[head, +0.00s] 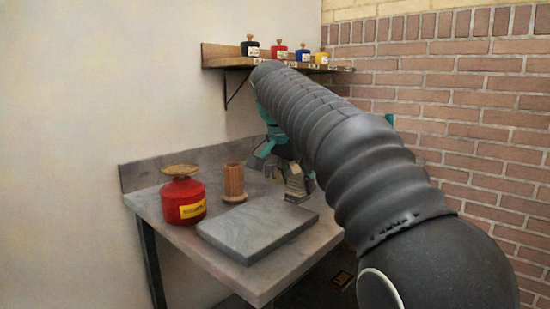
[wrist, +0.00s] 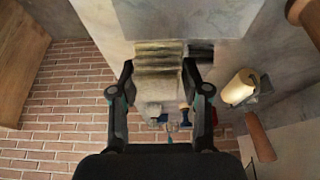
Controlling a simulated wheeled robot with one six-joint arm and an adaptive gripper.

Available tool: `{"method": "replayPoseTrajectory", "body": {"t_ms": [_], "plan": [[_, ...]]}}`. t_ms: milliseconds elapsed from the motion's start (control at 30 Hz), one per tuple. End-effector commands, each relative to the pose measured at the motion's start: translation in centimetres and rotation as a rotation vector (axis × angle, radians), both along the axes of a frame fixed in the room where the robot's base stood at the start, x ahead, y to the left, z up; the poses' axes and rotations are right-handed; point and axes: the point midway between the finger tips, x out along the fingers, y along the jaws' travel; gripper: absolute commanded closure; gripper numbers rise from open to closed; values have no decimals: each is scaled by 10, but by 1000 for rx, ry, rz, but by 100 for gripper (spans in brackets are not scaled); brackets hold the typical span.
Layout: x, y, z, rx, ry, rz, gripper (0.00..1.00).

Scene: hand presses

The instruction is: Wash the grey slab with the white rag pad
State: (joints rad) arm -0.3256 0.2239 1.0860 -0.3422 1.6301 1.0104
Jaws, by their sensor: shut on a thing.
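The grey slab (head: 258,224) lies flat on the table near its front, and its surface shows at the top of the wrist view (wrist: 185,18). My gripper (head: 285,170) is over the table just behind the slab's back right corner. It is shut on the white rag pad (head: 296,187), which looks off-white and ridged. In the wrist view the pad (wrist: 158,68) sits between the two fingers of my gripper (wrist: 158,82), beside the slab's edge. I cannot tell whether the pad touches the table. My arm hides part of the table's right side.
A red can (head: 183,200) with a tan top and a ribbed wooden cylinder (head: 234,184) stand left of and behind the slab. A shelf (head: 225,58) on the wall holds several coloured pots. A cream roller (wrist: 240,87) lies nearby. A brick wall (head: 460,110) bounds the right.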

Motion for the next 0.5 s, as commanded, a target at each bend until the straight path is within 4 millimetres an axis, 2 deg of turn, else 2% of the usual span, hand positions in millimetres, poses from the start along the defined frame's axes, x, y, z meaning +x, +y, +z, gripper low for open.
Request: {"method": "replayPoseTrajectory", "body": {"t_ms": [300,500], "plan": [[1,-5,28,0,-1,-9,86],[1,-7,38,0,0,-11,86]]}}
